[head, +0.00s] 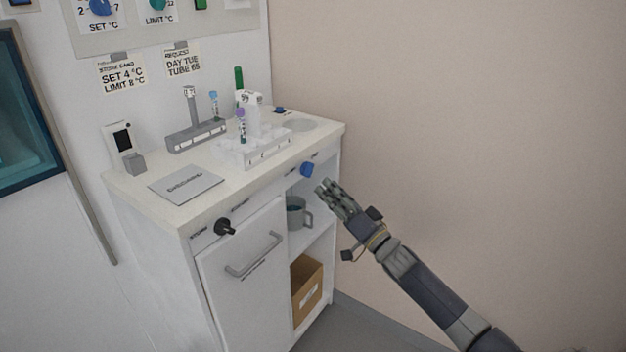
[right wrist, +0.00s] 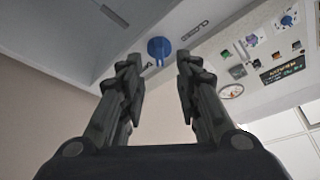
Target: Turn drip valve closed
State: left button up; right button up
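The blue drip valve knob (head: 307,169) sits on the front edge of the white counter, at its right part, above an open shelf. In the right wrist view the blue knob (right wrist: 159,48) shows ahead, between and beyond the fingertips. My right gripper (head: 327,187) is just right of and below the knob in the head view. Its fingers (right wrist: 158,62) are spread apart with nothing between them, and I see no contact with the knob. A black knob (head: 225,227) is on the counter front further left. My left gripper is in neither view.
On the counter (head: 150,205) stand a grey rack (head: 196,136), a white tube holder (head: 262,150) and a grey plate (head: 186,186). A mug (head: 297,212) and a cardboard box (head: 306,288) are on the shelves below the knob. The space right of the cabinet is free up to the wall.

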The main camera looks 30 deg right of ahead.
aim_at(311, 173)
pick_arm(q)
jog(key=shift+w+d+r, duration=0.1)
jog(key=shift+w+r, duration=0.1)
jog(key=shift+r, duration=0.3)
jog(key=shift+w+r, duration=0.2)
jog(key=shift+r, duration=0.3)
pick_arm(e)
jog(key=x, duration=0.6)
jog(key=shift+w, duration=0.25)
grip_shut()
